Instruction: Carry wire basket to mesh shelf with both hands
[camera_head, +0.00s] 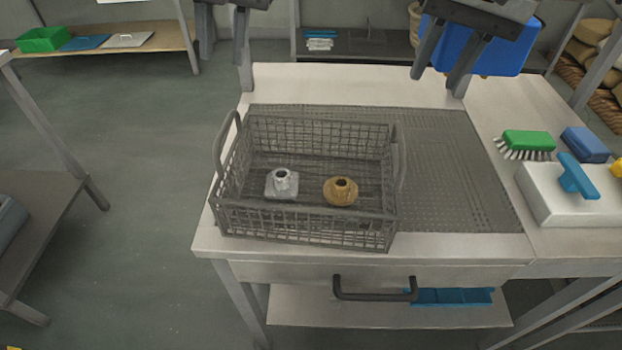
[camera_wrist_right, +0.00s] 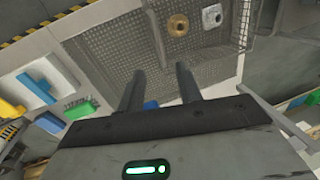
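The dark wire basket (camera_head: 300,226) stands upright with a raised handle at its left and right ends. A silver flanged part (camera_head: 282,184) and a brass-coloured part (camera_head: 341,190) lie inside it. The basket stands over the left part of a dark mesh surface (camera_head: 462,175) set in a pale table. My left gripper (camera_head: 223,50) is open and empty, beyond the basket's far left corner. My right gripper (camera_head: 444,72) is open and empty, beyond the far edge of the table. In the right wrist view, the open right gripper (camera_wrist_right: 155,75) points toward the basket (camera_wrist_right: 246,20), apart from it.
A drawer handle (camera_head: 372,290) juts from the table front. A blue container (camera_head: 490,50) is behind my right gripper. Open floor lies left.

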